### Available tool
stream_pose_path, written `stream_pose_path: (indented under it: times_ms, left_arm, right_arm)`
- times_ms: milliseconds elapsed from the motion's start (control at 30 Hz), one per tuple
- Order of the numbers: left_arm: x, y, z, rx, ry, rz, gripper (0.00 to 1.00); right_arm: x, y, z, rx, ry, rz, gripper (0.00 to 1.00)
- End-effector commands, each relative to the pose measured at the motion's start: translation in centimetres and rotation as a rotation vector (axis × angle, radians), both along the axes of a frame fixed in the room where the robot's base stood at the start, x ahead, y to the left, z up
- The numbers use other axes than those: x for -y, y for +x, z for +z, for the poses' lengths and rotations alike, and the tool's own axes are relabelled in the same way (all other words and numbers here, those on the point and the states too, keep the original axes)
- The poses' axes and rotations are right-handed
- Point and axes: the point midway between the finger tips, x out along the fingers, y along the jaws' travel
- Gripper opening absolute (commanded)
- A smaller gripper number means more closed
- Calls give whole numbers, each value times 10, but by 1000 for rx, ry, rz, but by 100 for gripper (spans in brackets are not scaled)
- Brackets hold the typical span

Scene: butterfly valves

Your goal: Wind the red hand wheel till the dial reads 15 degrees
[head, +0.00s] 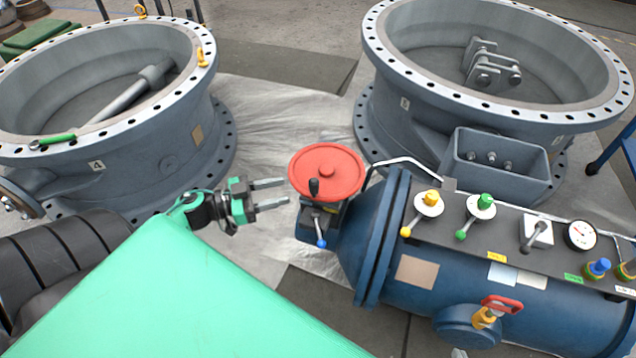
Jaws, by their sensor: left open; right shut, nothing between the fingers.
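The red hand wheel (326,171) lies nearly flat at the left end of the blue cylinder, with a dark knob (314,187) standing on its near rim. My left gripper (270,194) is open and empty just left of the wheel, its fingers pointing at the rim with a small apparent gap. A round white dial (581,235) sits on the cylinder's dark top plate at right; its reading is too small to tell. Only a small grey tip of what seems my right gripper (458,353) shows at the bottom edge; the rest is out of frame.
A blue-tipped lever (320,242) hangs under the wheel. Yellow (429,204) and green (481,208) valves and a red handle (502,304) sit on the blue cylinder (400,235). Large flanged valve bodies stand at left (140,165) and back right (420,130). Pale sheeting (270,115) lies between them.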

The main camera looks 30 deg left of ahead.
Motion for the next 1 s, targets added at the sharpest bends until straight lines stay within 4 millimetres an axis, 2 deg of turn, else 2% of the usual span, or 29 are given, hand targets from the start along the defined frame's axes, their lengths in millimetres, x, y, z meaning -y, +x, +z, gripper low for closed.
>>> stream_pose_path:
  times_ms: [300, 500, 700, 967, 1000]
  left_arm:
    - [38, 45, 0, 3, -1, 1, 42]
    - [54, 64, -1, 1, -1, 2, 42]
    - [61, 72, -1, 0, 0, 2, 42]
    - [62, 73, 0, -1, -1, 2, 42]
    - [62, 73, 0, -1, -1, 2, 38]
  right_arm:
    - [-12, 4, -1, 72, 41, 8, 0]
    - [-16, 5, 0, 100, 59, 12, 0]
    - [-18, 6, 1, 115, 67, 12, 0]
    - [-18, 6, 1, 117, 67, 12, 0]
    - [-18, 6, 1, 117, 67, 12, 0]
